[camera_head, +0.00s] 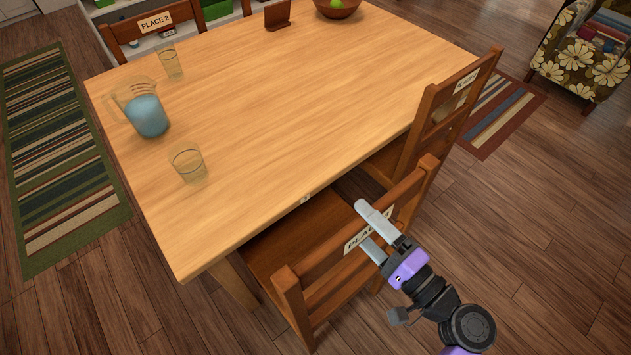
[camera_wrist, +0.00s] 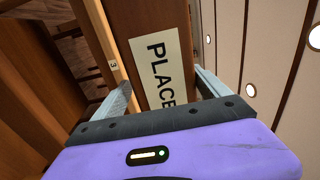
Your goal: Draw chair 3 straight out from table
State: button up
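The near wooden chair (camera_head: 290,292) stands at the table's (camera_head: 250,92) long side, its seat partly under the tabletop. Its back label reads "PLACE"; the number is hidden. The label also shows in the wrist view (camera_wrist: 157,72). A small tag reading "3" (camera_wrist: 113,65) is on the table edge beyond the chair back. In the wrist view, the fingers stand apart on either side of the rail (camera_wrist: 148,22). Firm contact is not clear.
Another labelled chair (camera_head: 432,125) stands close by on the same side. The place 2 chair (camera_head: 155,25) is at the far left side. A pitcher (camera_head: 147,115) and glasses (camera_head: 187,164) stand on the table. Wooden floor (camera_head: 520,265) is clear at the right.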

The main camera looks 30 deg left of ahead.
jog(key=o, duration=0.4)
jog(key=shift+s+a+f, duration=0.1)
jog(key=shift+f, duration=0.45)
jog(key=shift+s+a+f, duration=0.1)
jog(key=shift+f, duration=0.45)
jog(key=shift+c, duration=0.2)
jog(key=shift+o, duration=0.3)
jog(key=shift+a+r, duration=0.1)
jog(key=shift+d+r, duration=0.1)
jog(key=shift+d, duration=0.1)
jog(key=p+v, duration=0.1)
jog(key=v, duration=1.1)
jog(key=shift+r, duration=0.35)
jog(key=shift+w, duration=0.15)
